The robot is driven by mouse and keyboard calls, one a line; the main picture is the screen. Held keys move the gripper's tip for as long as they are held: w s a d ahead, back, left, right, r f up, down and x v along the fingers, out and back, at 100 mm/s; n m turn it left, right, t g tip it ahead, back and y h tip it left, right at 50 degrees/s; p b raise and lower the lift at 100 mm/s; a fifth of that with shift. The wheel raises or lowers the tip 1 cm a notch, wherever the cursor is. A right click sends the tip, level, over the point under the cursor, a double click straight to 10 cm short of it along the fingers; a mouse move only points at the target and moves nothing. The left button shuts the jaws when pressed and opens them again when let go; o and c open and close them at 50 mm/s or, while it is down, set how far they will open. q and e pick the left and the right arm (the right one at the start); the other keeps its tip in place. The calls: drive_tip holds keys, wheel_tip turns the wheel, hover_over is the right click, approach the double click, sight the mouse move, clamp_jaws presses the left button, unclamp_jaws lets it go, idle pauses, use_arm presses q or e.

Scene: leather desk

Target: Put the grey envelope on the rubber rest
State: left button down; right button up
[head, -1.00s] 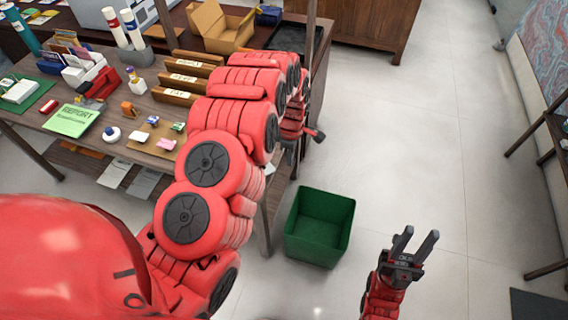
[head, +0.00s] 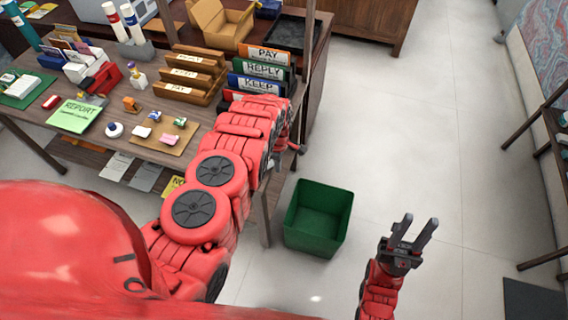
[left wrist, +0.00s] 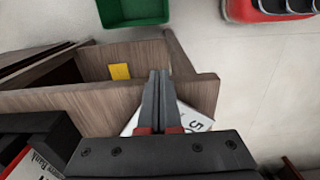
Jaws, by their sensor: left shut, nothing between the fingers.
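A flat grey sheet, which looks like the grey envelope (head: 147,177), lies on the low shelf under the desk's front edge, between a white sheet and a yellow one. The tan board (head: 176,148) on the desk, holding small erasers, may be the rubber rest; I cannot be sure. My left gripper is mostly hidden behind its arm at the desk's right end in the head view. In the left wrist view its fingers (left wrist: 160,75) are shut and empty over the desk edge, well right of the envelope. My right gripper (head: 420,220) is open and empty above the floor.
A green bin (head: 318,219) stands on the floor right of the desk. Labelled upright files (head: 262,70) and wooden trays (head: 190,76) stand behind my left arm. A green report (head: 75,116) lies at the desk's left. Floor at right is mostly clear.

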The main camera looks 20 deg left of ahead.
use_arm(q)
drive_tip(key=shift+a, duration=0.1)
drive_tip(key=a+b, duration=0.2)
drive_tip(key=a, duration=0.5)
drive_tip(key=shift+w+b, duration=0.2)
drive_tip(key=shift+b, duration=0.15)
